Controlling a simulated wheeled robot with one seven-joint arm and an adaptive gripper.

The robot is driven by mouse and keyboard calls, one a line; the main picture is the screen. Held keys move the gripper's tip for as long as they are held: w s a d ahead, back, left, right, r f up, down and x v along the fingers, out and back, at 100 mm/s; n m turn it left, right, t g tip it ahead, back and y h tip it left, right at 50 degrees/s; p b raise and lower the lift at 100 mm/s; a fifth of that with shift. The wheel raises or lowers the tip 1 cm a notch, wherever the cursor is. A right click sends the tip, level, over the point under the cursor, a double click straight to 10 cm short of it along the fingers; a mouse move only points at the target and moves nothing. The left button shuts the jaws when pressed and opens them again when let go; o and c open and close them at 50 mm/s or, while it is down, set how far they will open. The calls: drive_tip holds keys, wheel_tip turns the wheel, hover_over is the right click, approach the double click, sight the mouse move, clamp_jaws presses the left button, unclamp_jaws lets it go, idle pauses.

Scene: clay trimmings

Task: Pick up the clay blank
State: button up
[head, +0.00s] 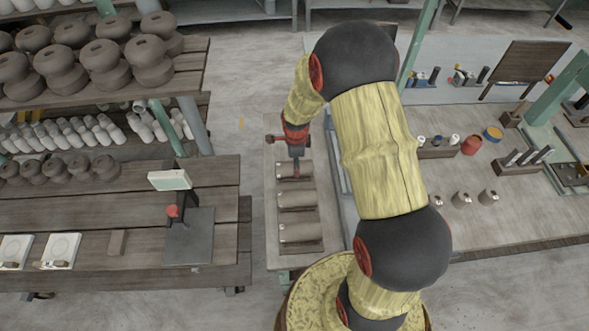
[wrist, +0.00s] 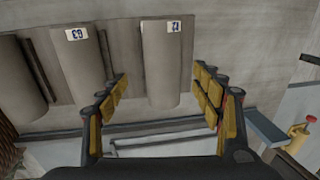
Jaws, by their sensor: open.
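A blank tagged about 63 (wrist: 82,72) and another untagged-looking blank (wrist: 20,85) lie to the left.
Dark strips separate the blanks on the pale bench (head: 270,240). A shelf of clay pots (head: 100,55) and a wooden table with a scale (head: 170,180) stand left. A workbench (head: 470,225) with tools and cups is at right. A red-tipped yellow fitting (wrist: 300,135) shows at lower right.

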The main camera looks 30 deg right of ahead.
drive_tip(key=f, duration=0.2)
drive_tip(key=w+f, duration=0.1)
drive_tip(key=f, duration=0.2)
drive_tip(key=shift+w+d+f, duration=0.1)
drive_tip(key=shift+d+f, duration=0.1)
drive_tip(key=shift+f, duration=0.05)
drive_tip(key=shift+c, duration=1.4)
clamp_jaws()
drive_tip(key=shift+r, duration=0.1)
